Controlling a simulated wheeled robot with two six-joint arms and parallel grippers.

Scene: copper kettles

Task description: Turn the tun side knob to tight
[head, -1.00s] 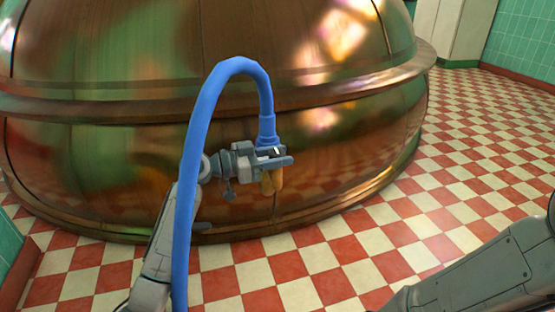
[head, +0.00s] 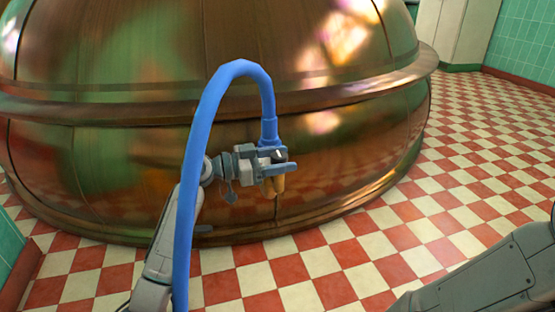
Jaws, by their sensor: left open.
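The tun is the large domed copper vessel (head: 130,165) filling the left and middle of the head view. My left gripper (head: 280,161) is open in front of the tun's lower wall. A small brass-coloured piece (head: 275,187) shows just below its jaws. I cannot tell whether this piece is the side knob, or whether the jaws touch it. The end of a blue hose (head: 268,130) comes down at the jaws and hides part of that spot. No tight marking can be read. My right gripper is out of view; only part of my right arm shows.
The blue hose arches up in front of my left forearm. A red and cream checkered floor (head: 470,180) lies open to the right of the tun. A green tiled wall (head: 525,50) and a pale cabinet (head: 450,30) stand at the back right.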

